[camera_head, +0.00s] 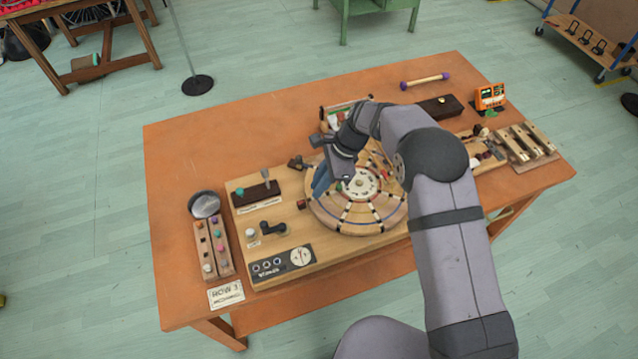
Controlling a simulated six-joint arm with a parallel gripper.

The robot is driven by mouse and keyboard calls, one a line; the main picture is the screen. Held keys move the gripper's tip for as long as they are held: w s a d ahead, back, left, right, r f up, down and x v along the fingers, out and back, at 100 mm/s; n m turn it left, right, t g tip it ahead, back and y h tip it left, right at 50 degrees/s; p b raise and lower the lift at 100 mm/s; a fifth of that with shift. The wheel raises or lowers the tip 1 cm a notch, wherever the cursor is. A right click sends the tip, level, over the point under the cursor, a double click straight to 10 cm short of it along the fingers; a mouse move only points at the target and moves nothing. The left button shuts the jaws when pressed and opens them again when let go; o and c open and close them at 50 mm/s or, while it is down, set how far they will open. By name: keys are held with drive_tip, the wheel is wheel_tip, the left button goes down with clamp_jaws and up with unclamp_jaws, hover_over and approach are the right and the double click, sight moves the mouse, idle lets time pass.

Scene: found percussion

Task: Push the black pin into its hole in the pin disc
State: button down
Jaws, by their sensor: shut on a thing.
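The round wooden pin disc (345,213) lies on the light wooden board, with a pale centre and coloured rings. Several small dark pins or holes dot its face. Whether the pin touches the disc I cannot tell. My arm covers the disc's right upper side.
The light board (300,276) carries a dark block with a lever (258,192), a black crank (273,228) and a dial panel (283,262). A metal cup (205,204) stands left. Wooden bars (526,143) lie right. The orange table's (190,150) back left is clear.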

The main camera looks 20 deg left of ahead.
drive_tip(key=shift+f+b, duration=0.5)
drive_tip(key=shift+f, duration=0.45)
idle(0.6)
drive_tip(key=c, duration=1.7)
unclamp_jaws()
drive_tip(key=shift+o, duration=0.2)
drive_tip(key=shift+r, duration=0.15)
drive_tip(key=b+v, duration=0.3)
drive_tip(key=v, duration=0.4)
drive_tip(key=shift+r, duration=0.1)
